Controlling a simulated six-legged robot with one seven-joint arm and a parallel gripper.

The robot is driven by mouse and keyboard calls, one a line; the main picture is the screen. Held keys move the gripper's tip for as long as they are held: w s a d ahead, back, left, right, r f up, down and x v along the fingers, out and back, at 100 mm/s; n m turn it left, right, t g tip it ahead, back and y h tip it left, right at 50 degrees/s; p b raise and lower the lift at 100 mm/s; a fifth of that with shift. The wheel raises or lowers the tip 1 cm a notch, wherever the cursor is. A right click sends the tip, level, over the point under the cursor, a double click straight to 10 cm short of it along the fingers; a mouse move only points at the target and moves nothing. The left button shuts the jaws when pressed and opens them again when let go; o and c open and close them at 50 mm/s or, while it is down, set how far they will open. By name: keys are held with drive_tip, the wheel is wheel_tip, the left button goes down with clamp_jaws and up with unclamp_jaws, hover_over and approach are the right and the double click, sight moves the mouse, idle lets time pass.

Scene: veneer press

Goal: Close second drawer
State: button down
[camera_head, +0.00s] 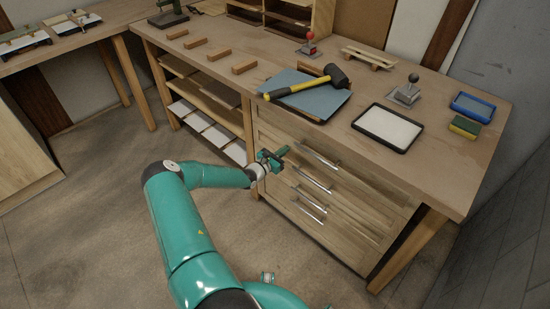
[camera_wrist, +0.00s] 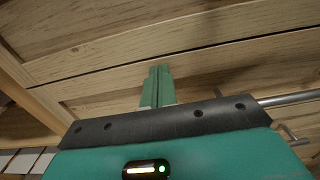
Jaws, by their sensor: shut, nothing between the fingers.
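A wooden drawer unit (camera_head: 345,205) sits under the bench and has several stacked fronts with bar handles. The second drawer's handle (camera_head: 312,178) is the second from the top. I cannot tell whether its front is fully flush with the others. My gripper (camera_head: 281,154) is shut and empty at the left end of the drawer fronts, left of the handles. In the wrist view its green fingers (camera_wrist: 157,76) are together and point at the wood near a dark seam between two fronts. Contact is unclear. A metal handle (camera_wrist: 298,97) shows at the right there.
Open shelves (camera_head: 205,115) are left of the drawers. On the bench (camera_head: 450,175) are a mallet (camera_head: 310,82) on a blue sheet, a white-topped tray (camera_head: 388,128), a sponge (camera_head: 464,127) and wooden blocks. The floor (camera_head: 95,230) at the left is clear.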

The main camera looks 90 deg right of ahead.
drive_tip(key=shift+s+d+r, duration=0.1)
drive_tip(key=shift+s+d, duration=0.25)
drive_tip(key=shift+s, duration=0.05)
drive_tip(key=shift+d+r, duration=0.1)
drive_tip(key=shift+d, duration=0.05)
drive_tip(key=v, duration=1.4)
drive_tip(key=shift+w+a, duration=0.25)
drive_tip(key=shift+w, duration=0.05)
